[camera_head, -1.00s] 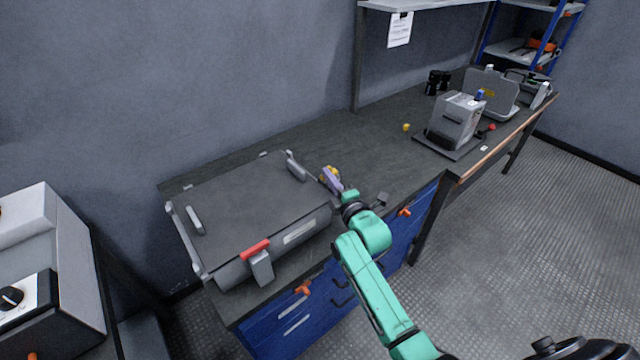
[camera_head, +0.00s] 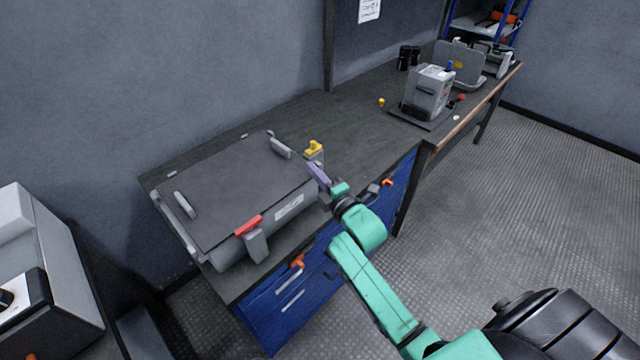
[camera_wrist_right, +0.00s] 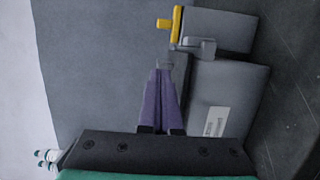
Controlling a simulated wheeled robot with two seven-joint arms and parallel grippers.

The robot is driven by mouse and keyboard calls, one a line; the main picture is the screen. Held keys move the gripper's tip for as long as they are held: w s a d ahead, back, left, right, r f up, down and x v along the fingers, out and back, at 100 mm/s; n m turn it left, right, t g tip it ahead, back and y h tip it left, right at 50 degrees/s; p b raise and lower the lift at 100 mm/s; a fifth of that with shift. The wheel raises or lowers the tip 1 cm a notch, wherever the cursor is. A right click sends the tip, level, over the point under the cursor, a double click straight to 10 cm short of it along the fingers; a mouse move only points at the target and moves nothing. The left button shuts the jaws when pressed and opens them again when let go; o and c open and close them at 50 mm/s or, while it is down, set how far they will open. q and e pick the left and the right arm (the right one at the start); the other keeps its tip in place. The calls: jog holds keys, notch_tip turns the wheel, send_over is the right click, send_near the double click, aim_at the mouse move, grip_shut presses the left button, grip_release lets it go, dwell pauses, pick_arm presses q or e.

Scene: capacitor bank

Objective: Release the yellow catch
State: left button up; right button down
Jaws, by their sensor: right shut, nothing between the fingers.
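The yellow catch (camera_head: 314,147) sits at the right side of a large grey case (camera_head: 225,190) on the workbench. In the right wrist view, the catch (camera_wrist_right: 177,24) is at the top centre, beside a grey bracket. My right gripper (camera_head: 314,170) has purple fingers and is shut and empty, just in front of the catch at the case's right edge. In the right wrist view, the fingertips (camera_wrist_right: 163,68) point toward the catch with a gap between them. Whether the fingers touch the case is unclear. My left gripper is not in view.
A red catch (camera_head: 248,225) is on the case's front. Grey handles (camera_head: 280,148) stand on the lid. Farther right on the bench are a grey box (camera_head: 428,92) on a plate and a small yellow piece (camera_head: 381,102). Bare bench top (camera_head: 345,125) lies between.

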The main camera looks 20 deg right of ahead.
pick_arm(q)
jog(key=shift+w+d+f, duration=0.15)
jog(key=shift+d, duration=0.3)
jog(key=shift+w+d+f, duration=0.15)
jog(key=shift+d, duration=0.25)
pick_arm(e)
jog(key=s, duration=0.4)
jog(key=shift+d, duration=0.3)
jog(key=shift+s, duration=0.1)
